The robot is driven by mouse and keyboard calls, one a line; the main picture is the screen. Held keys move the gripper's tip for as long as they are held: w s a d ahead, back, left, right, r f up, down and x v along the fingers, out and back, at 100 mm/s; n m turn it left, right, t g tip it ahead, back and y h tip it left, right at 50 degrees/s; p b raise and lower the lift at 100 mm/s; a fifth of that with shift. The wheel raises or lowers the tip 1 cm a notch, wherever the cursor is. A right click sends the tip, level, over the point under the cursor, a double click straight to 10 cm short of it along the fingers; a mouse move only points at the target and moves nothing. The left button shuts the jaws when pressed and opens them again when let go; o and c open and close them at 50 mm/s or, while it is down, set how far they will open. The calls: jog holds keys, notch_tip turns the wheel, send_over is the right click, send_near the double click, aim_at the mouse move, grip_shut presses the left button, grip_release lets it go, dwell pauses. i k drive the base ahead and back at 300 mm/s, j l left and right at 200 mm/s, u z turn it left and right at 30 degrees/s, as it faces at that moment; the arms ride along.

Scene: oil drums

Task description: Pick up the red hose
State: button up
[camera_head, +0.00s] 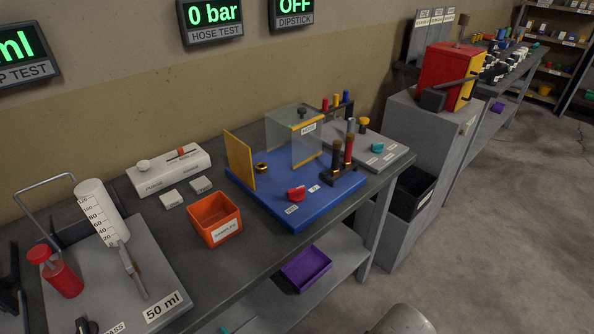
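No long red hose is plainly seen, and I cannot tell which red part is the one named. A smaller red-topped piece (325,104) stands in a rack behind, beside yellow and blue ones. My gripper is not in view.
A clear box (294,133) and yellow plate (239,159) stand on the blue board. An orange bin (215,217), a white panel (169,171) and a measuring cylinder (101,210) are left. A purple tray (306,268) is on the lower shelf. Floor at right is clear.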

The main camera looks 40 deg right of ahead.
aim_at(350, 137)
jog(key=i+j+z, duration=0.1)
jog(key=z, duration=0.3)
jog(key=j+z, duration=0.2)
jog(key=z, duration=0.25)
jog(key=i+j+z, duration=0.1)
jog(key=z, duration=0.3)
jog(key=j, duration=0.1)
